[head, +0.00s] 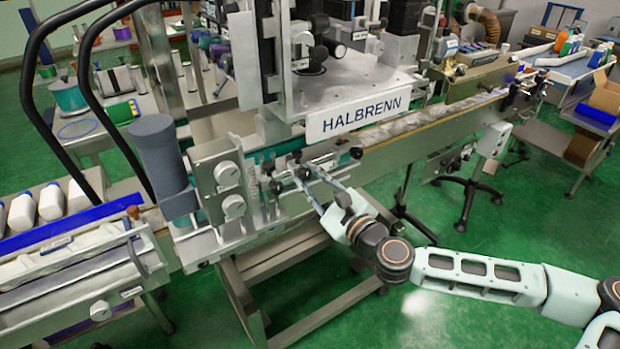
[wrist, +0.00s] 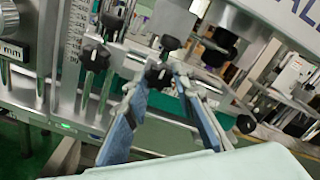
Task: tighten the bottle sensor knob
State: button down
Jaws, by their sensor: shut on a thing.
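My gripper (head: 307,178) reaches to the front of the machine beside the conveyor in the head view. In the wrist view, its two blue-grey fingers (wrist: 160,78) come up from below and close in on a small black knob (wrist: 158,74), which I take as the bottle sensor knob. The gripper is shut on this knob. The fingertips partly cover the knob's sides and its clamp. In the head view the knob is too small and too hidden by the fingers to make out clearly.
Other black knobs sit close by: one to the left (wrist: 95,54), one above (wrist: 170,43) and one lower right (wrist: 246,124). A scaled metal plate (wrist: 76,40) stands at left. Green floor is clear at front right.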

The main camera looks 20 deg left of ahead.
dwell(0.3)
jog(key=c, duration=1.6)
grip_release()
jog(key=shift+v, duration=3.75)
